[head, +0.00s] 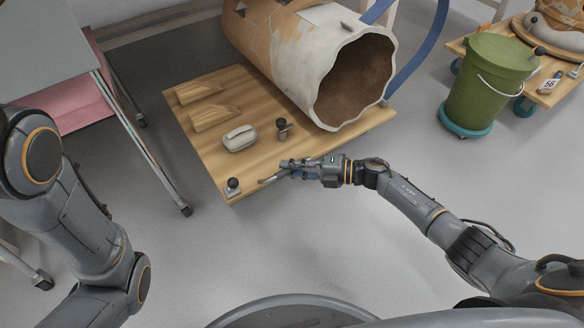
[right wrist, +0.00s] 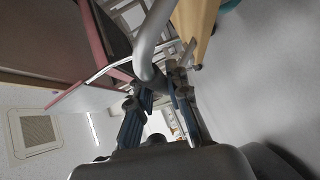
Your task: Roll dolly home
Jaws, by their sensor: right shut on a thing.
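The wooden dolly (head: 240,178) stands on the grey floor in the middle of the head view. A large, cracked pottery vessel (head: 338,75) lies on its side on it, mouth facing front right. My right gripper (head: 289,170) is at the dolly's front edge, shut on a grey curved metal bar. That bar (right wrist: 148,45) passes between the fingers (right wrist: 158,92) in the right wrist view, beside the wooden edge. Most of the bar is hidden by the gripper in the head view. My left arm shows at the left, but its gripper is out of view.
Wooden wedges (head: 214,117), a pale box-like item (head: 240,138) and a small dark item (head: 282,129) lie on the dolly. A grey table (head: 50,45) with wheeled legs stands left. A green bucket (head: 488,85) and second dolly (head: 545,98) are right. Front floor is clear.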

